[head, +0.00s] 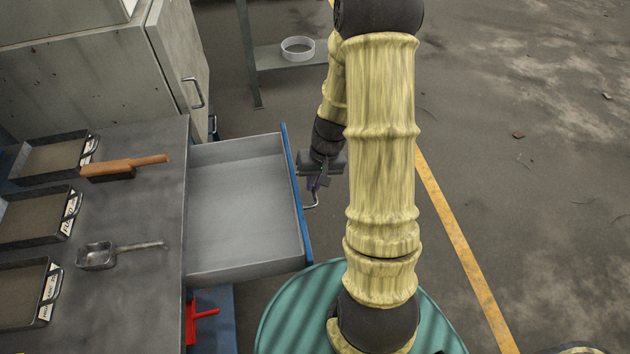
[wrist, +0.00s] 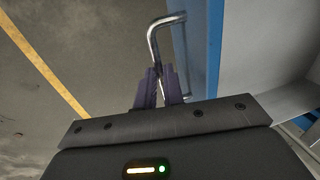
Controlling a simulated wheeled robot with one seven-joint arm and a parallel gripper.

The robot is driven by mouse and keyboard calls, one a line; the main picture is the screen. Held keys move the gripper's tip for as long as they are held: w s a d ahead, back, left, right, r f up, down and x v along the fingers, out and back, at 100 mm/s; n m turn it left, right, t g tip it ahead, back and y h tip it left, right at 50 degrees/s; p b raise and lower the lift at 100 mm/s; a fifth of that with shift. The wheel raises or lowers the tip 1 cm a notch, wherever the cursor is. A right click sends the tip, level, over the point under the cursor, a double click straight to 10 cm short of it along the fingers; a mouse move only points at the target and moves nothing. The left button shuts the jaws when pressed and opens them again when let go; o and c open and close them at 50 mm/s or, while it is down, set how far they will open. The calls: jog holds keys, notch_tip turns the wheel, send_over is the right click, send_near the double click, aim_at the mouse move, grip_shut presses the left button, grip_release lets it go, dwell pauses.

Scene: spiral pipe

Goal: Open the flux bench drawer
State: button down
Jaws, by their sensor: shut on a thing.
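The flux bench drawer (head: 240,205) stands pulled out from the bench (head: 150,215) in the head view, and its grey inside looks empty. Its blue front (head: 297,195) faces right. A bent metal handle (head: 314,199) sticks out from that front. My gripper (head: 319,183) is at the handle and shut on it. In the wrist view, the purple fingers (wrist: 158,90) close around the handle bar (wrist: 155,40), beside the blue drawer front (wrist: 207,45). My arm hides part of the floor right of the drawer.
On the bench lie trays (head: 40,215), a wooden-handled brush (head: 125,168) and a metal scoop (head: 110,252). A grey cabinet (head: 120,65) stands behind. A red-handled tool (head: 198,318) is below the drawer. A shelf holds a white ring (head: 297,47). Floor beyond the yellow line (head: 460,240) is mostly clear.

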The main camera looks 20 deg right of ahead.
jog(key=c, duration=1.5)
grip_release()
jog(key=shift+w, duration=0.1)
jog(key=shift+r, duration=0.1)
jog(key=d+r+p, duration=0.2)
jog(key=d+r, duration=0.1)
jog(key=r, duration=1.4)
jog(key=shift+s+d, duration=0.15)
jog(key=shift+s, duration=0.25)
jog(key=s+a+r+n+t+h+p, duration=0.2)
jog(key=s+a+r+p, duration=0.5)
jog(key=a+r+p, duration=0.2)
jog(key=shift+s+a+p, duration=0.2)
jog(key=shift+a+p, duration=0.3)
jog(key=shift+a, duration=0.15)
